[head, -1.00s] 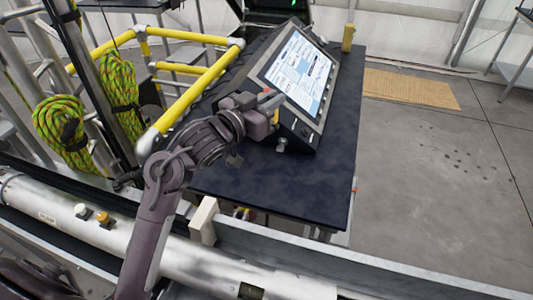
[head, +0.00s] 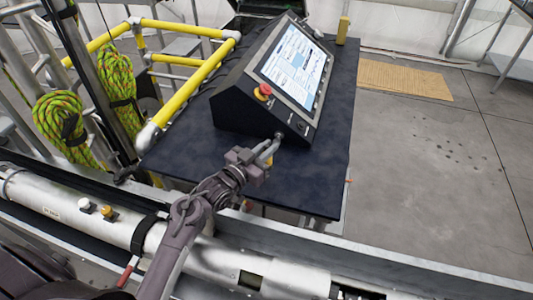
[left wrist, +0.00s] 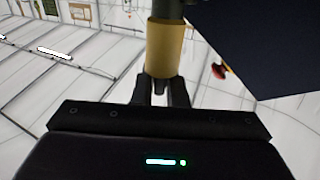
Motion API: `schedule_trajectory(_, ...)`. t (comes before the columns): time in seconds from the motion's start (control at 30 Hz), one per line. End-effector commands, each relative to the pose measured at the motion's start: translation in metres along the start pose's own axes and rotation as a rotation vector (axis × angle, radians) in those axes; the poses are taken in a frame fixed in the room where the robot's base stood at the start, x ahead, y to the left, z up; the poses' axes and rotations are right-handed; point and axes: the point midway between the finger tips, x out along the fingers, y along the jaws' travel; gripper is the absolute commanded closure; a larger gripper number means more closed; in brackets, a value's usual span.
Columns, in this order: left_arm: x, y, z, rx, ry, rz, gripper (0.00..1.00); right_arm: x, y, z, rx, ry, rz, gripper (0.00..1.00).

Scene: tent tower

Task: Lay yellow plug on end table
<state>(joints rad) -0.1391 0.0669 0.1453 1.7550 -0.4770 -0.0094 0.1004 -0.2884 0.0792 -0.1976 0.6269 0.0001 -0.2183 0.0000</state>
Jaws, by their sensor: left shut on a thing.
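My left gripper (head: 266,153) is shut on the yellow plug, a small part of which shows beside the fingers in the head view (head: 269,162). In the left wrist view the plug (left wrist: 165,48) is a tan-yellow cylinder with a dark upper end, upright between the fingertips (left wrist: 161,92). The gripper is over the near part of a dark-topped table (head: 310,190), in front of the console's lower corner. Whether the plug touches the table is not clear. My right gripper is not in view.
A sloped console (head: 265,115) with a screen and a red button (head: 263,91) stands on the table. A small yellow block (head: 343,28) is at the far end. Yellow rails (head: 185,95) run along the left. The table's near right part is bare.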

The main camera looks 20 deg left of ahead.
Motion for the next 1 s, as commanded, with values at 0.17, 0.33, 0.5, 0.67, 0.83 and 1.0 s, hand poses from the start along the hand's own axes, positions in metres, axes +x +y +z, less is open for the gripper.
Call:
schedule_trajectory(0.17, 0.0, 0.0, 0.024, -0.002, -0.003, 0.0, 1.0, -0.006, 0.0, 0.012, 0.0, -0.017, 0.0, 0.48)
schedule_trajectory(0.33, 0.0, 0.0, 0.028, 0.0, 0.0, 0.0, 1.0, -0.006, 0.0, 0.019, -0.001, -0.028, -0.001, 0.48)
schedule_trajectory(0.5, 0.0, 0.0, 0.029, 0.0, -0.001, 0.0, 1.0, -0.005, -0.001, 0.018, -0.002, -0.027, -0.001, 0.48)
schedule_trajectory(0.67, 0.0, 0.0, 0.031, 0.0, -0.001, 0.0, 0.79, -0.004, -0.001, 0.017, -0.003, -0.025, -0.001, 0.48)
schedule_trajectory(0.83, 0.0, 0.0, 0.031, 0.0, -0.002, 0.0, 0.66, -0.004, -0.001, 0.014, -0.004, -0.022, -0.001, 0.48)
schedule_trajectory(1.0, 0.0, 0.0, 0.03, 0.0, -0.002, 0.0, 0.66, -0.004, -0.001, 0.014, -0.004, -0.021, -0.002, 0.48)
